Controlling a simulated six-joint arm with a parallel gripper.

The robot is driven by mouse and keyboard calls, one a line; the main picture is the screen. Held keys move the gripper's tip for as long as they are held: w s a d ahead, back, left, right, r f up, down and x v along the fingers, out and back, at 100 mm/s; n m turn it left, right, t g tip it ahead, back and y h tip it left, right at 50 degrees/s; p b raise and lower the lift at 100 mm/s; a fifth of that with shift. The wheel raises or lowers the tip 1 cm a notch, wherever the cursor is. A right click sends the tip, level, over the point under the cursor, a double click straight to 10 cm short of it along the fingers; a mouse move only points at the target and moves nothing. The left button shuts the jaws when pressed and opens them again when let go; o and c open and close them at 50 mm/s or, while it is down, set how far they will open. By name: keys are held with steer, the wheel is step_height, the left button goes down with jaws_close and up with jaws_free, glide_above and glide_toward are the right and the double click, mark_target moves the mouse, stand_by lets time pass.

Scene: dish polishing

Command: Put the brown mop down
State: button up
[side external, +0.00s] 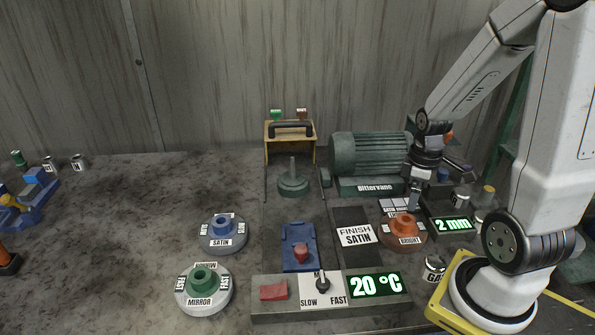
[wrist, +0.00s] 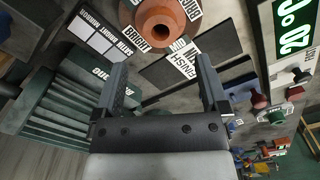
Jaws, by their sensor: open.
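The brown mop (side external: 404,229), a round disc with a raised hub and BRIGHT labels, rests on the bench right of the FINISH SATIN sign in the side view. It also shows at the top of the wrist view (wrist: 162,19), partly cut off by the frame edge, beyond the fingertips. My gripper (side external: 414,207) is just above and behind the mop's hub. In the wrist view its two fingers (wrist: 162,72) are spread wide with nothing between them.
A blue-grey SATIN mop (side external: 222,233) and a green MIRROR mop (side external: 203,289) lie to the left. A green motor (side external: 370,155) stands behind, with a vertical spindle (side external: 293,178) beside it. A control panel (side external: 330,291) is in front. The bench's left middle is clear.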

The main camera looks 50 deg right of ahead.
steer(key=shift+r, duration=1.75)
steer(key=shift+w+a, duration=0.1)
steer(key=shift+a, duration=0.05)
steer(key=w+a+f+m+t, duration=0.1)
steer(key=w+a, duration=0.2)
steer(key=a, duration=0.5)
steer(key=w+a+f+m+t, duration=0.1)
steer(key=w+a, duration=0.3)
steer(key=a, duration=0.4)
steer(key=shift+a+f+m+t, duration=0.3)
steer(key=shift+a+f+m, duration=0.1)
steer(key=shift+m, duration=0.1)
